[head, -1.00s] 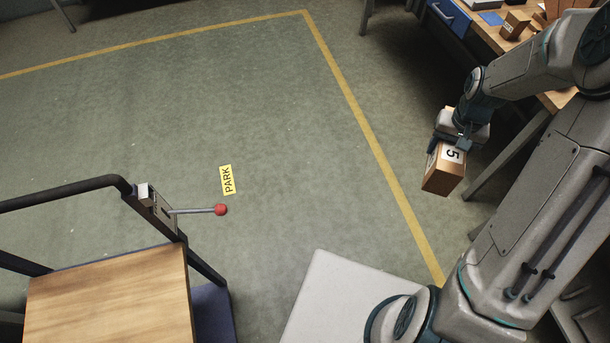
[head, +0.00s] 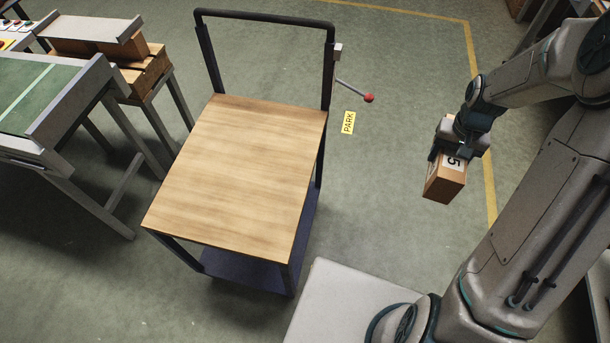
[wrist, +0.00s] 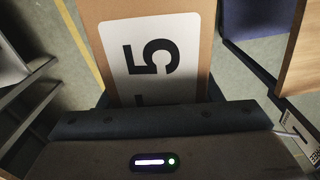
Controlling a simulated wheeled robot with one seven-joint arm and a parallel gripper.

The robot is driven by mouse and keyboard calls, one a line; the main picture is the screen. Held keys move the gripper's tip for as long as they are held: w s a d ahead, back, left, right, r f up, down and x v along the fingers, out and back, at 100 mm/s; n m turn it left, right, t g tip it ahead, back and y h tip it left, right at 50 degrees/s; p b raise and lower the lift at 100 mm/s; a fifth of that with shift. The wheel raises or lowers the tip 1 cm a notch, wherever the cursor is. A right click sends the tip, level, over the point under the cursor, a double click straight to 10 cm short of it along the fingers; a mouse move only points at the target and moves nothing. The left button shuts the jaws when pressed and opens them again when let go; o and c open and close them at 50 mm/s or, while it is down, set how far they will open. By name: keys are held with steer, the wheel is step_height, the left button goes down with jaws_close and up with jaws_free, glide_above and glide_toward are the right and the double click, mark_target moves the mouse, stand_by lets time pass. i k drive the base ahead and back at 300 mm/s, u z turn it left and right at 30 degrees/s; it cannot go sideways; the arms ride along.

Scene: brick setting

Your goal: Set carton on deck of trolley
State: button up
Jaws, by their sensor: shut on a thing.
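The carton (head: 444,187) is a small brown box with a white label showing a black 5. My gripper (head: 457,146) is shut on it and holds it above the floor, to the right of the trolley. In the wrist view the carton (wrist: 204,60) fills the upper middle, with its label facing the camera. The trolley has a bare light-wood deck (head: 240,170), a black push handle (head: 265,17) at its far end and a dark blue lower shelf (head: 245,270). The fingertips are partly hidden by the carton and the wrist.
A lever with a red knob (head: 369,98) sticks out from the trolley's handle post toward the right. A green-topped conveyor (head: 45,95) stands left of the trolley. Floor is clear between trolley and carton.

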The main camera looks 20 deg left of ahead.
mark_target(273, 182)
steer(key=u, duration=0.45)
steer(key=k, duration=1.15)
steer(key=u, duration=0.95)
steer(key=i, duration=1.25)
